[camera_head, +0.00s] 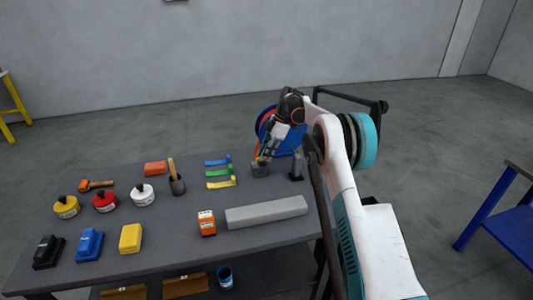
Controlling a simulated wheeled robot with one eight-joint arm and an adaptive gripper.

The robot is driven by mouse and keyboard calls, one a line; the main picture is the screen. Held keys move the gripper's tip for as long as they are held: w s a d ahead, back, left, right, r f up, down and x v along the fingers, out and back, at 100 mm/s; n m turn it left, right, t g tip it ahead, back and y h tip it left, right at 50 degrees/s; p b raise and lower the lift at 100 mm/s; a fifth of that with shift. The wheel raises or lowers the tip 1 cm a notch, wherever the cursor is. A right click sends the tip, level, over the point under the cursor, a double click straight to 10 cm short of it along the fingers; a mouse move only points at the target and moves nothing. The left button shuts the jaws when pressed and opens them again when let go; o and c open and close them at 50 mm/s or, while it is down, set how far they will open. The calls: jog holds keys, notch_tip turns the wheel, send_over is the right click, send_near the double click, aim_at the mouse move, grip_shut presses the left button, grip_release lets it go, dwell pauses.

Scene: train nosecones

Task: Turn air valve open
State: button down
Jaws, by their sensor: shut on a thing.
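The air valve appears to be the small grey block (260,171) with a yellow-orange part (260,159) on top, at the back right of the dark workbench (195,262). My gripper (263,156) reaches down from the upper right with its fingertips at this yellow-orange part. It is shut on that part, which looks like the valve's handle. The fingers hide much of the handle, and its exact angle is too small to tell.
A blue and orange hose reel (290,142) stands just behind my gripper. A dark upright fixture (297,166) is right of the valve. Coloured handles (220,172) lie to the left. A long grey block (266,212) lies in front; bare bench top lies between.

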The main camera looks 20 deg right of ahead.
dwell(0.3)
jog(key=c, duration=1.6)
grip_release()
jog(key=v, duration=1.2)
jog(key=shift+w+d, duration=0.1)
